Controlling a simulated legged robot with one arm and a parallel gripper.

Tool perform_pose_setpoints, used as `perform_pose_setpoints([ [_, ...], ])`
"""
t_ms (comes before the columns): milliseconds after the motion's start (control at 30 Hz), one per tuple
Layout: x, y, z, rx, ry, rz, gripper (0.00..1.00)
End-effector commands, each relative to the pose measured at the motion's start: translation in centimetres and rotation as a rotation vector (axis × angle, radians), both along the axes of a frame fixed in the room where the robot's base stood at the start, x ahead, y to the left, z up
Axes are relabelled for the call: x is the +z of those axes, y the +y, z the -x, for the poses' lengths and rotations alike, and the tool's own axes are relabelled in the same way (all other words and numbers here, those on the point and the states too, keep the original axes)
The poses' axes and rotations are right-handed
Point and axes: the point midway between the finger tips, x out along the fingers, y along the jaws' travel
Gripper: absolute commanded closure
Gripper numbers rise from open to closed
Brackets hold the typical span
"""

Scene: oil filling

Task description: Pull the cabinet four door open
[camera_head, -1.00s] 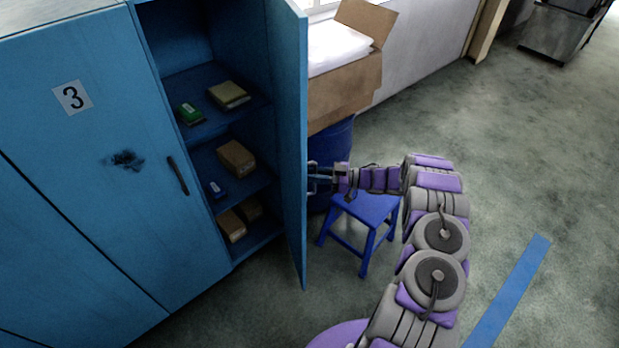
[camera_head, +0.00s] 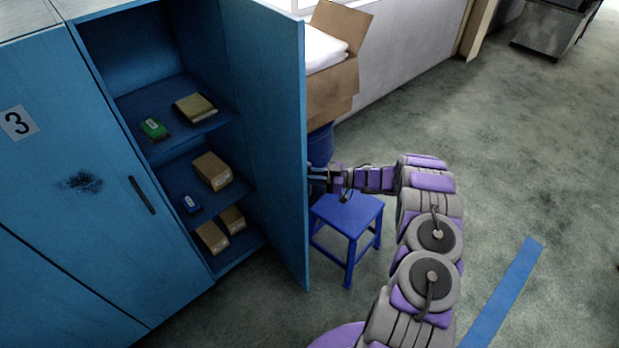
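The blue cabinet four door (camera_head: 268,130) stands open, swung out from the cabinet, with its inner face toward me. Inside the cabinet, the shelves (camera_head: 165,105) are exposed. My gripper (camera_head: 318,178) is at the door's free edge, on its outer side, at about mid-height. The fingertips are partly hidden behind the door edge. The handle of this door is hidden, so I cannot tell whether the fingers close on it.
A shut blue door marked 3 (camera_head: 80,210) is at the left. A blue stool (camera_head: 347,212) stands below my gripper. A cardboard box (camera_head: 335,90) on a blue barrel (camera_head: 320,146) is behind the door. A blue floor stripe (camera_head: 505,290) is at the right, with open floor around it.

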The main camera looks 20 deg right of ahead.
Motion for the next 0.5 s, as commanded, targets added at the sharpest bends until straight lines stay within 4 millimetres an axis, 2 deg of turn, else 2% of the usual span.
perform_pose_setpoints([
  [33, 0.1, 0.25, -0.09, 0.001, -0.001, -0.001, 1.0],
  [67, 0.11, 0.34, -0.07, 0.001, -0.001, 0.001, 0.78],
  [200, 0.14, 0.68, 0.06, 0.003, -0.001, 0.005, 0.65],
  [500, 0.05, -0.05, 0.25, 0.002, 0.001, -0.001, 0.65],
])
